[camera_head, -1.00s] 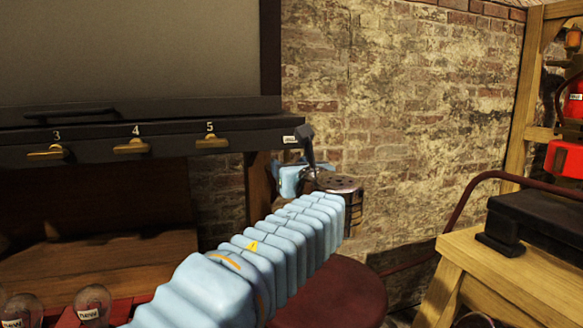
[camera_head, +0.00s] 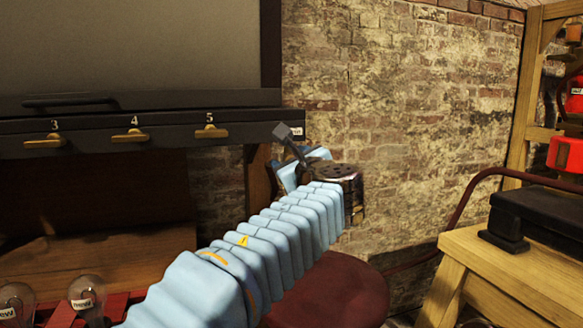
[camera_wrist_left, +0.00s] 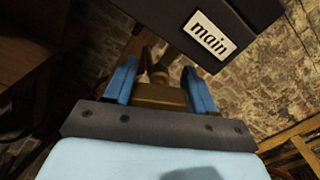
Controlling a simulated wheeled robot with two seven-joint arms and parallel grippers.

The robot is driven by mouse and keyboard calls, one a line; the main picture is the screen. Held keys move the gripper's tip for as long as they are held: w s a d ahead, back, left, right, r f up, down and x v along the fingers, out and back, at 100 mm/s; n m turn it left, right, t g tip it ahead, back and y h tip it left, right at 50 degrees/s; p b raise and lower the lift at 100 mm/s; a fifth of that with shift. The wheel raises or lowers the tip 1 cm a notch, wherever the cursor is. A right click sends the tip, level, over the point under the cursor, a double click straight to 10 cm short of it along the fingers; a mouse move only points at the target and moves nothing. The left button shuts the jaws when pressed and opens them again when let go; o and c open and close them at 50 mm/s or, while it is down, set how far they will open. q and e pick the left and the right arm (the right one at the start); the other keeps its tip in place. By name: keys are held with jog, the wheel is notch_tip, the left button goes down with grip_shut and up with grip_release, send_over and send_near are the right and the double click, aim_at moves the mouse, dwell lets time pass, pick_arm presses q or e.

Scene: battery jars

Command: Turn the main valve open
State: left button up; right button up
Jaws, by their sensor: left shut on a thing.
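The brass main valve (camera_wrist_left: 158,94) sits between the two blue fingers of my left gripper (camera_wrist_left: 160,76) in the left wrist view. The left gripper is shut on it. The white "main" label (camera_wrist_left: 206,37) is on the dark panel edge just above. In the head view, my left gripper (camera_head: 298,168) is at the right end of the dark panel (camera_head: 240,131), below the label (camera_head: 297,132). There the gripper and wrist hide the valve. My right gripper is not in view.
Brass handles numbered 3 (camera_head: 43,139), 4 (camera_head: 131,135) and 5 (camera_head: 211,132) line the panel to the left. A dark red round seat (camera_head: 345,290) is below my arm. A wooden bench (camera_head: 470,262) with a black case (camera_head: 540,218) stands right.

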pick_arm(q)
jog(key=shift+n+b, duration=0.45)
jog(key=shift+n, duration=0.55)
jog(key=o, duration=1)
jog(key=shift+o, duration=0.2)
jog(key=b+v, duration=0.2)
jog(key=v, duration=1.2)
jog(key=shift+b, duration=0.3)
